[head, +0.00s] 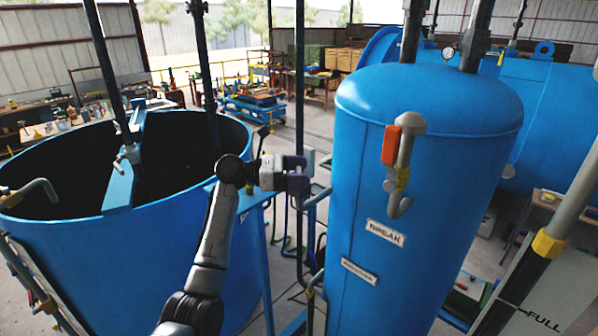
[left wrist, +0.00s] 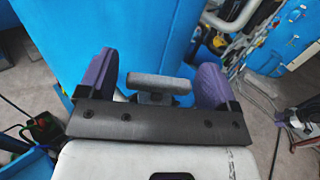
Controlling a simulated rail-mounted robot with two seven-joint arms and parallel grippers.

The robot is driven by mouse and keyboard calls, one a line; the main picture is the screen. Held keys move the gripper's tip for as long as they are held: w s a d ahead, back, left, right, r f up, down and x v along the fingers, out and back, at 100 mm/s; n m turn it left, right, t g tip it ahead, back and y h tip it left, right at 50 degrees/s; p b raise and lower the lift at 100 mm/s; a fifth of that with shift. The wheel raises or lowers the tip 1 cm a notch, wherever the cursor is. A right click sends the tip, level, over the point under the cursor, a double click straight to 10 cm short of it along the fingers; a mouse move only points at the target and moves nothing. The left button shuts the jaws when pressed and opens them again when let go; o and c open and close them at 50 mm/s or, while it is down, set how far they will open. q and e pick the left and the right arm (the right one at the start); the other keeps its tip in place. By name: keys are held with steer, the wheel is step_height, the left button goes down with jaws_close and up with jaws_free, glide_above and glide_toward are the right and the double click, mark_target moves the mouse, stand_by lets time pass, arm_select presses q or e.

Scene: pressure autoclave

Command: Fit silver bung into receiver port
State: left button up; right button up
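My left gripper (head: 298,182) reaches in from the left and stands just left of the upright blue tank (head: 426,150). In the left wrist view its two purple fingers (left wrist: 155,78) are wide apart. A short grey bar on a silver block (left wrist: 160,83) sits between them, its ends close to the fingers; I see no clear grip on it. It may be the silver bung, but I cannot be sure. I cannot make out the receiver port. My right gripper is not in view.
A bent pipe with a red handle (head: 391,145) juts from the tank front, above a BREAK label (head: 386,232). A wide open blue vat (head: 100,260) stands left. Thin pipes run beside the gripper. A yellow-collared pipe (head: 548,243) is at right.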

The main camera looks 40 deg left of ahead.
arm_select(q)
steer(key=shift+o, duration=0.6)
steer(key=shift+s+a+f, duration=0.1)
steer(key=shift+s+a, duration=0.1)
steer(key=b+v, duration=0.5)
steer(key=v, duration=0.8)
steer(key=shift+b, duration=0.3)
steer(key=shift+s, duration=0.1)
